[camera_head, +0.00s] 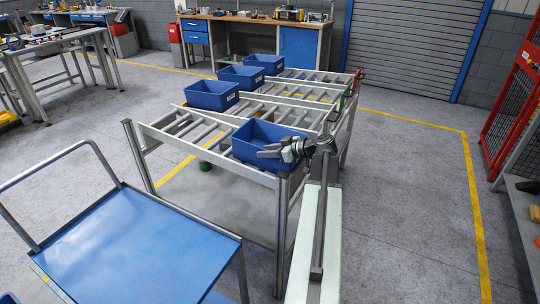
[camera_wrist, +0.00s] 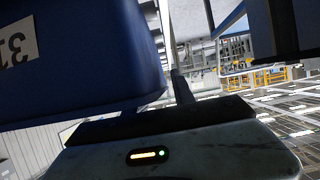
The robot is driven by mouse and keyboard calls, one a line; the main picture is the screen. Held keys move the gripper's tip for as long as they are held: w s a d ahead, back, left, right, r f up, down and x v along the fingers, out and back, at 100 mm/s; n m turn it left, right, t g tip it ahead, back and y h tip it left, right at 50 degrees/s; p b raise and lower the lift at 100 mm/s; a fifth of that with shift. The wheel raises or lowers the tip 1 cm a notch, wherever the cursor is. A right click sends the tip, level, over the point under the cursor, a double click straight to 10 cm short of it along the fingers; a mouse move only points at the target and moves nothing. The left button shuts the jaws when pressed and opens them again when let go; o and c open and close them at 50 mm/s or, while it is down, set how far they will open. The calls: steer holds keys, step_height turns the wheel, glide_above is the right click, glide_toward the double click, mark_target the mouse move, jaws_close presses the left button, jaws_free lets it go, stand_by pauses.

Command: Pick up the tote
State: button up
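Several blue totes sit on a grey roller rack. The nearest tote (camera_head: 246,154) is at the front right of the rack, by its near edge. The others stand further back: one at the left (camera_head: 211,96), one behind it (camera_head: 242,77) and one at the far end (camera_head: 264,64). My gripper (camera_head: 268,151) is at the near tote's front right rim, its fingers seemingly apart. I cannot tell whether it touches the rim. In the wrist view a blue tote wall (camera_wrist: 80,65) with an upside-down white label is very close at the left. The fingertips are not clear there.
The roller rack (camera_head: 180,124) has metal side rails and posts around the totes. A blue-topped cart (camera_head: 135,240) stands at the near left. A workbench (camera_head: 255,20) is at the back and a red cage (camera_head: 508,95) at the right. The floor right of the rack is clear.

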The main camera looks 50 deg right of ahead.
steer(key=shift+w+a+f, duration=0.15)
steer(key=shift+w+f, duration=0.1)
steer(key=shift+w, duration=0.35)
steer(key=shift+s, duration=0.1)
jaws_close()
stand_by(0.8)
